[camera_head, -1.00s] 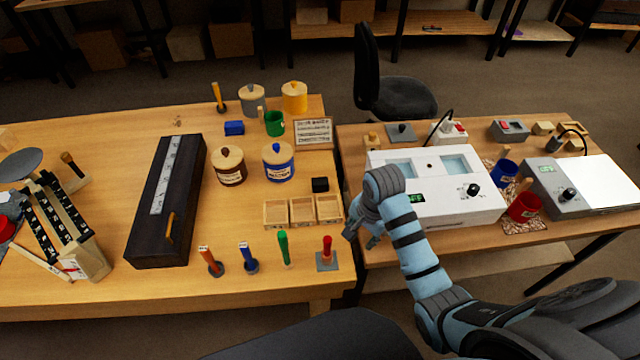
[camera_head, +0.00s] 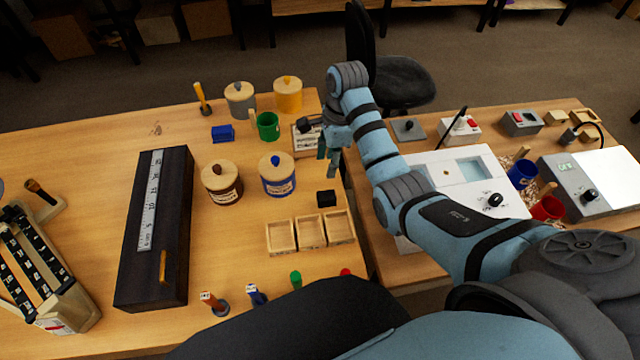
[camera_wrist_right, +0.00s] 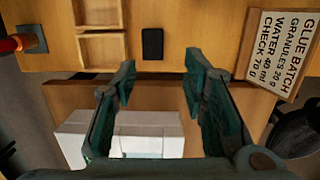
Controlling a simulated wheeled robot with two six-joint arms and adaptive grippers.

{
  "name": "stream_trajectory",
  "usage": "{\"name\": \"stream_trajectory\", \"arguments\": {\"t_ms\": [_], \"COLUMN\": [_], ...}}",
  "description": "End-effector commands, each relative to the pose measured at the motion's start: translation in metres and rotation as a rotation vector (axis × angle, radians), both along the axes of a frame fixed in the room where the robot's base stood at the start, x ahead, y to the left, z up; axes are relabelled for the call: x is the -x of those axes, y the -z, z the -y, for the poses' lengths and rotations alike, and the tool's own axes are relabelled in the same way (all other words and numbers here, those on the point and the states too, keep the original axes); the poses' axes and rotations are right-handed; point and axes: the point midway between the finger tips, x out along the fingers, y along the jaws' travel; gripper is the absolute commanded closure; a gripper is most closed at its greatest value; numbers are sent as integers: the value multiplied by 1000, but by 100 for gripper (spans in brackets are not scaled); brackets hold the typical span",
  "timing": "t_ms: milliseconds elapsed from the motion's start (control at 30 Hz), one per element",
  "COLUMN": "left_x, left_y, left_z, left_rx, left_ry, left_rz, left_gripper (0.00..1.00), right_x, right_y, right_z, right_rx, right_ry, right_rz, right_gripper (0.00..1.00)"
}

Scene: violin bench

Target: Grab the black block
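The small black block (camera_head: 326,198) lies on the wooden bench just behind the three-section wooden tray. In the right wrist view the black block (camera_wrist_right: 152,43) sits beyond and between my fingertips, apart from them. My right gripper (camera_head: 328,160) hangs above the right edge of the bench, a little behind the block in the head view. Its fingers (camera_wrist_right: 157,84) are spread wide with nothing between them. My left gripper is not in view.
The wooden tray (camera_head: 282,252) stands close in front of the block. The blue-labelled jar (camera_head: 277,190) is to its left, and a label card (camera_head: 304,148) stands behind, partly covered by my gripper. A white water-bath unit (camera_head: 440,165) is on the right bench.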

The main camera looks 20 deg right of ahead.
Motion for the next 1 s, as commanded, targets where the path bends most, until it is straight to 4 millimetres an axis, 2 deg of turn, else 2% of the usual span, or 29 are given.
{"name": "stream_trajectory", "arguments": {"t_ms": [300, 467, 633, 733, 900, 933, 1000], "left_x": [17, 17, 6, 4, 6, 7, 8], "left_y": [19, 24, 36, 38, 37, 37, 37], "left_z": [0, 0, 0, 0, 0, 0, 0], "left_rx": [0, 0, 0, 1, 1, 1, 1], "left_ry": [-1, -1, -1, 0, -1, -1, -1], "left_rz": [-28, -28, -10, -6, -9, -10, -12], "left_gripper": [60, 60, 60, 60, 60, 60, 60], "right_x": [4, 4, 5, 5, 4, 4, 4], "right_y": [78, 98, 133, 142, 141, 141, 141], "right_z": [0, -1, -5, -6, -6, -6, -6], "right_rx": [1, 1, -1, 1, 1, 1, 1], "right_ry": [19, 18, 16, 15, 14, 14, 14], "right_rz": [-4, -4, -4, -2, 0, 0, 0], "right_gripper": [61, 61, 61, 61, 61, 62, 74]}}
